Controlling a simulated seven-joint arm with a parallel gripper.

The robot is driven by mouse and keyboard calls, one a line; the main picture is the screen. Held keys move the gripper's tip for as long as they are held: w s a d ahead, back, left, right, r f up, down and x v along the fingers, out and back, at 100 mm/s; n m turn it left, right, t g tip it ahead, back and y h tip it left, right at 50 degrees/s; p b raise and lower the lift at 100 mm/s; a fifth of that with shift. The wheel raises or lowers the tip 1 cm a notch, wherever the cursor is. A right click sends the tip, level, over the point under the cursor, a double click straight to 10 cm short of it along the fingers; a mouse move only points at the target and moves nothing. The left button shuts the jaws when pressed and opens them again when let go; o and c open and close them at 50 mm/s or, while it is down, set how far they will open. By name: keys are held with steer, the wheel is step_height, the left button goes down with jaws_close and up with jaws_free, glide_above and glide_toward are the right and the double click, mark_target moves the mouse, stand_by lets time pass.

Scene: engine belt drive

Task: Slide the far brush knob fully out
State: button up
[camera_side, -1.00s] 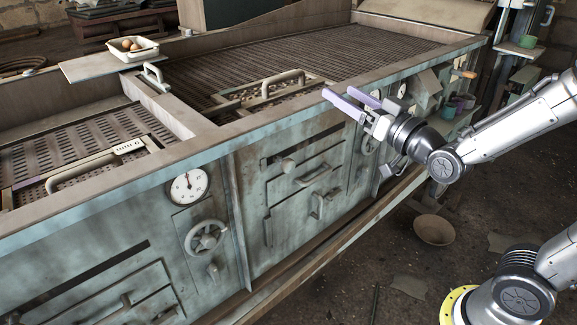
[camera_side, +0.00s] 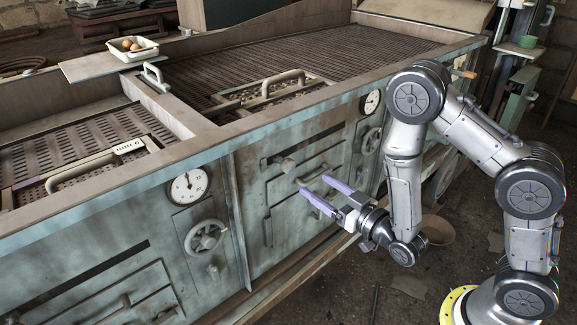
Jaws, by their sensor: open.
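On the far panel of the pale green machine front, a small round knob (camera_side: 287,165) sits at the left part of a dark horizontal slot (camera_side: 310,148). It looks like the far brush knob, though no label is readable. My gripper (camera_side: 313,189) is open, with two purple fingers pointing left toward this panel. Its fingertips are below and to the right of the knob, apart from it in the picture. They appear in front of the panel's lower handles and partly hide them. I cannot tell how far the fingertips are from the panel. Nothing is between the fingers.
A horizontal bar handle (camera_side: 310,176) is close to the fingertips. A gauge (camera_side: 187,187) and a handwheel (camera_side: 205,237) are on the panel to the left. A ledge (camera_side: 300,265) runs along the machine's foot. A bowl (camera_side: 438,229) stands on the floor behind my arm.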

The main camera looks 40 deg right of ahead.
mark_target(292, 168)
steer(key=w, duration=1.1)
steer(key=shift+w, duration=0.1)
jaws_close()
stand_by(1.1)
